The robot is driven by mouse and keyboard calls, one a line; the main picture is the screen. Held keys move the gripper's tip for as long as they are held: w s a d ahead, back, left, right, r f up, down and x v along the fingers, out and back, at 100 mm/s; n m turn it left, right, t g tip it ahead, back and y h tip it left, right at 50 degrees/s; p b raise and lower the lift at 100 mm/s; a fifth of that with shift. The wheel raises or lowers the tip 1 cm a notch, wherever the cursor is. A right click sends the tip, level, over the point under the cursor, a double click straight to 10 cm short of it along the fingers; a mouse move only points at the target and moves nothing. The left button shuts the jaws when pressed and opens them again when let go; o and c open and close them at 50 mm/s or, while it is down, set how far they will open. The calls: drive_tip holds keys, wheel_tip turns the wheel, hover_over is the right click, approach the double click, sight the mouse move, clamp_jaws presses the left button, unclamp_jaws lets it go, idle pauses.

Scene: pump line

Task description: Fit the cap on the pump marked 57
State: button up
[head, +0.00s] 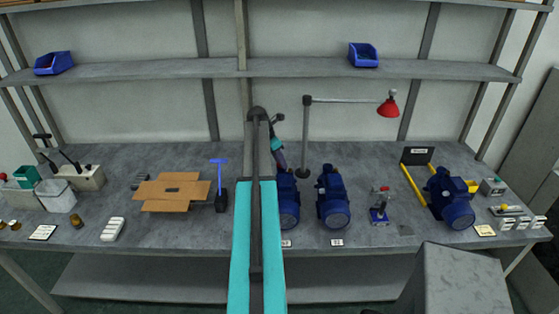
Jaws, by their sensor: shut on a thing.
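Two blue pumps stand side by side at the middle of the bench, a left one (289,210) and one beside it (333,208). A third blue pump (455,208) stands further right, by yellow rails. White tags lie in front of the first two, too small to read, so I cannot tell which pump is marked 57. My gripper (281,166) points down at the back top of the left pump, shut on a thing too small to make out. I cannot tell whether it touches the pump. I cannot make out the cap.
A lamp with a red shade (388,107) stands behind the pumps. A small red-topped device (379,205) stands right of them. Bins (57,197) stand far left. A grey block (460,280) is at the front right.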

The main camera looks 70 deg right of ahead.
drive_tip(key=shift+f, duration=0.2)
drive_tip(key=o, duration=1.1)
drive_tip(key=p+v, duration=0.2)
drive_tip(key=v, duration=0.4)
idle(0.5)
drive_tip(key=shift+r, duration=0.15)
drive_tip(key=b+v, duration=0.4)
drive_tip(key=v, duration=0.9)
drive_tip(key=shift+r+b, duration=0.25)
drive_tip(key=shift+b, duration=0.05)
